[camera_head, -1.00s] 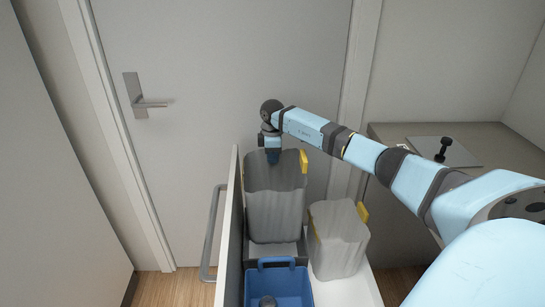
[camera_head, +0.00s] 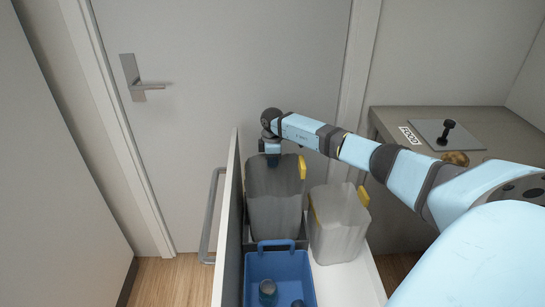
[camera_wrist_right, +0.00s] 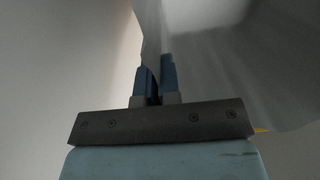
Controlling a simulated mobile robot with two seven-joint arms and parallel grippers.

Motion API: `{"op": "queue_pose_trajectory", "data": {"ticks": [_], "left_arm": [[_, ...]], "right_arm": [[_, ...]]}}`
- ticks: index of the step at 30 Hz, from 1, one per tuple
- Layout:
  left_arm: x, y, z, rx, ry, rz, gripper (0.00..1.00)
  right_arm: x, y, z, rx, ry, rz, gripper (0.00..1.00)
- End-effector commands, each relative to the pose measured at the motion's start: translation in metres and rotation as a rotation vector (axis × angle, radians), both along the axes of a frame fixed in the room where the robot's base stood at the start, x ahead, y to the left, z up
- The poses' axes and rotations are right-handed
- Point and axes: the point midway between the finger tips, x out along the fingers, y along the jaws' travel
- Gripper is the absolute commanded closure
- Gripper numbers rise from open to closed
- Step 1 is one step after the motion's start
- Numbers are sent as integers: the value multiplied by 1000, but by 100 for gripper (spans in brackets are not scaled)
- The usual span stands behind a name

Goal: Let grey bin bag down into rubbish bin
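The grey bin bag (camera_head: 274,205), semi-transparent with a yellow tab at its upper right, hangs upright over the back left of the pulled-out drawer. My right gripper (camera_head: 272,160) is at its top rim. In the right wrist view, the gripper's blue fingers (camera_wrist_right: 156,82) are together on the bag's edge. The bag's lower end is at a dark grey rubbish bin (camera_head: 302,237), mostly hidden behind the bag and the blue caddy. How deep the bag sits in it is hard to tell. My left gripper is not in view.
A second pale grey bag or liner (camera_head: 340,225) with yellow tabs stands close on the right. A blue caddy (camera_head: 280,275) holding dark bottle-like items is in front. The drawer handle (camera_head: 212,215) is at left. A counter (camera_head: 390,122) with a black crank (camera_head: 446,130) is at right.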

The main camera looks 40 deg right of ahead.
Motion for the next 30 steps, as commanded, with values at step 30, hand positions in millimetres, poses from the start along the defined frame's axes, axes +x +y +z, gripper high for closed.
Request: {"op": "queue_pose_trajectory", "data": {"ticks": [30], "left_arm": [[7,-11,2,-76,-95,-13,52]], "right_arm": [[0,0,-105,1,1,-1,100]]}}
